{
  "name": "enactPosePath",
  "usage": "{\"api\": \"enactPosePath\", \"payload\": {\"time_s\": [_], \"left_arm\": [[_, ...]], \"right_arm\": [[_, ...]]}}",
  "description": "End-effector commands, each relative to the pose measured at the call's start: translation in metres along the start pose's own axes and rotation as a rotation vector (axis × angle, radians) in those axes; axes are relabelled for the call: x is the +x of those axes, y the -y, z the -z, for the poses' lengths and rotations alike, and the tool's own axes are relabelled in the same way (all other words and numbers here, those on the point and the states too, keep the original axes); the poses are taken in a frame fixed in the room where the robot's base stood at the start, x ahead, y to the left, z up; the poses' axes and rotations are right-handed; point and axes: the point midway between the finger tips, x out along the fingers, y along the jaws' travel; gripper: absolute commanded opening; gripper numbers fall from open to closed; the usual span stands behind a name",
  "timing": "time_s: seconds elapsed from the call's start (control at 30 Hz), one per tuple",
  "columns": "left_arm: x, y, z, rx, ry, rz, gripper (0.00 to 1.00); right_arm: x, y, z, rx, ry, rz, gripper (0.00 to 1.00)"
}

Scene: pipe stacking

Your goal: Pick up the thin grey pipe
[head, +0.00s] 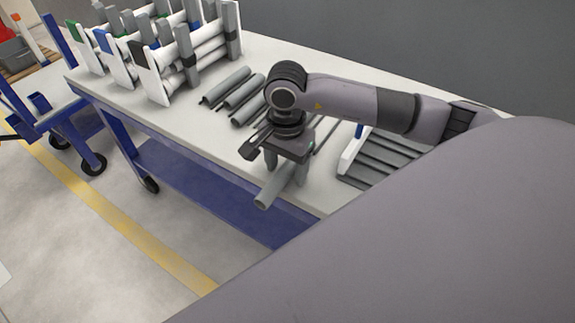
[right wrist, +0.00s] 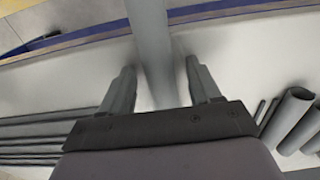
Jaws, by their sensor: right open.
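A grey pipe (head: 268,197) lies near the front edge of the table, with one end sticking out past it. My right gripper (head: 286,172) is over this pipe, pointing down. In the right wrist view the pipe (right wrist: 151,40) runs between the open fingers of the gripper (right wrist: 160,70), with a gap to each finger. Its far part is hidden under the gripper. I cannot tell for certain how thin it is against the other pipes. My left gripper is not in view.
Several grey pipes (head: 238,88) lie on the white table (head: 190,118) behind my gripper. White racks (head: 152,80) holding pipes stand at the back left. Dark bars (head: 375,157) lie to the right. A blue cart (head: 62,118) stands left of the table.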

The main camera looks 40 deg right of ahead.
Motion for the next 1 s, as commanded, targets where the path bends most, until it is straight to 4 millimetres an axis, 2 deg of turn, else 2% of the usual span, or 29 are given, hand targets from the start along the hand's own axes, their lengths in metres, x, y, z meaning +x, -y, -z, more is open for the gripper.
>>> {"api": "enactPosePath", "payload": {"time_s": [0.13, 0.17, 0.3, 0.33, 0.6, 0.77, 0.87, 1.0], "left_arm": [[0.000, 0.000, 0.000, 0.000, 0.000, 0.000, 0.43], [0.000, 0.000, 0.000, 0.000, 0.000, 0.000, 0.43], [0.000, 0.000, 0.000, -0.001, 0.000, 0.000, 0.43], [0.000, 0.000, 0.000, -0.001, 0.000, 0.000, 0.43], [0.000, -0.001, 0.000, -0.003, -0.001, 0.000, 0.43], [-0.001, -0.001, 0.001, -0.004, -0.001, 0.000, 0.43], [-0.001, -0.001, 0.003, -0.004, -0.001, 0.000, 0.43], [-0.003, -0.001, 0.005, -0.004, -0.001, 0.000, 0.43]], "right_arm": [[0.000, 0.000, 0.000, 0.000, 0.000, 0.000, 0.63], [0.000, 0.000, 0.000, 0.000, 0.000, 0.000, 0.56], [0.000, 0.000, 0.000, 0.000, 0.001, 0.000, 0.10], [0.000, 0.000, 0.000, 0.000, 0.001, 0.000, 0.02], [-0.001, 0.000, 0.000, 0.000, 0.001, 0.001, 0.02], [-0.008, 0.001, 0.000, 0.000, 0.000, 0.003, 0.02], [-0.019, 0.001, 0.001, 0.000, -0.001, 0.004, 0.02], [-0.047, 0.001, 0.001, 0.001, -0.001, 0.007, 0.02]]}}
